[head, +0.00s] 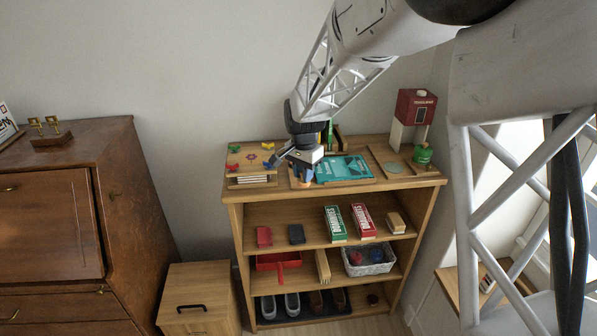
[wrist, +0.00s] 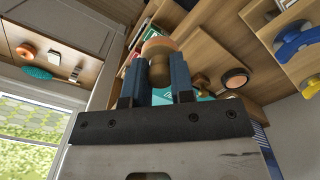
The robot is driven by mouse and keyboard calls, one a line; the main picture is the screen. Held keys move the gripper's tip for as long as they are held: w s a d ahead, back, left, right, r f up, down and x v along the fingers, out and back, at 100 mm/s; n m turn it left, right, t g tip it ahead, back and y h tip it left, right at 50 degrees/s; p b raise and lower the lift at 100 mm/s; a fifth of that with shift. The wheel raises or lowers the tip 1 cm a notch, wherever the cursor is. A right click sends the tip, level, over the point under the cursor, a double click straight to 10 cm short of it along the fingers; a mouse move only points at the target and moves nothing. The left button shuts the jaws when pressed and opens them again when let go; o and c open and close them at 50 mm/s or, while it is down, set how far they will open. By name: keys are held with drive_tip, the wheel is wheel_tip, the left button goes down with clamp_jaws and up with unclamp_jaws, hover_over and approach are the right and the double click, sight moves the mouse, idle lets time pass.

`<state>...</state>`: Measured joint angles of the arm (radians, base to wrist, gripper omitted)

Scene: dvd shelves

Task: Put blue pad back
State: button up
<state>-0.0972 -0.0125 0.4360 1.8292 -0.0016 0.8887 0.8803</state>
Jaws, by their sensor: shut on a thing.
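A dark, bluish pad (head: 296,234) lies on the upper inner shelf, beside a red pad (head: 264,237). I cannot tell for sure whether the dark one is the blue pad. My gripper (head: 303,174) is over the top board of the shelf unit, between the flat board with coloured pieces and a teal sheet (head: 345,168). In the wrist view my gripper (wrist: 157,82) is shut on a small wooden object (wrist: 158,47) with a round, orange-brown disc and a darker knob between the fingers. The fingers partly hide it.
The wooden shelf unit (head: 234,217) holds green and red boxes, a red dustpan (head: 278,261), a basket (head: 370,270) and shoes. A red-and-white dispenser (head: 413,108) and a green pot (head: 423,154) stand at the top right. A brown cabinet (head: 140,200) is at left.

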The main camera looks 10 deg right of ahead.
drive_tip(key=shift+w+a+f, duration=0.15)
drive_tip(key=shift+w, duration=1.55)
drive_tip(key=shift+w+a+f, duration=0.15)
drive_tip(key=shift+w, duration=1.5)
drive_tip(key=shift+f, duration=1.75)
drive_tip(key=shift+f, duration=0.1)
drive_tip(key=o, duration=0.8)
wheel_tip(320, 180, up, 12)
drive_tip(key=shift+r, duration=0.15)
